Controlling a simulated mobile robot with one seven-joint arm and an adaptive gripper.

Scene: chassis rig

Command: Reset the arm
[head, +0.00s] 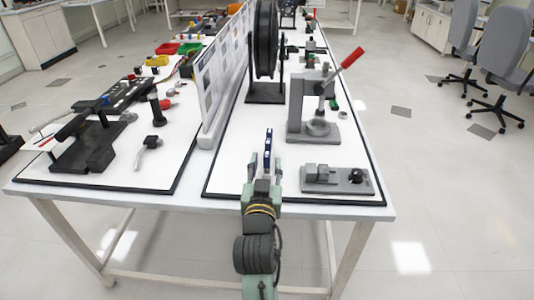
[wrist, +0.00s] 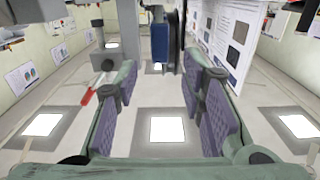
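My gripper (head: 264,162) is over the near part of the right-hand white work mat, just left of the grey clamp fixture. In the wrist view its two purple-padded fingers (wrist: 162,78) stand wide apart with nothing between the pads. A narrow blue upright piece (head: 268,143) shows just past the fingertips in the head view. The wrist view, which looks upside down, also shows a blue block (wrist: 160,42) beyond the fingertips. Whether it touches the gripper cannot be told. My arm reaches in from the bottom of the head view.
A press with a red lever (head: 316,108) stands right of my gripper. A grey clamp fixture (head: 338,180) sits near the front edge. A black spool (head: 265,45) stands behind. A poster panel (head: 215,82) divides the table (head: 200,198). Black fixtures (head: 85,145) occupy the left side.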

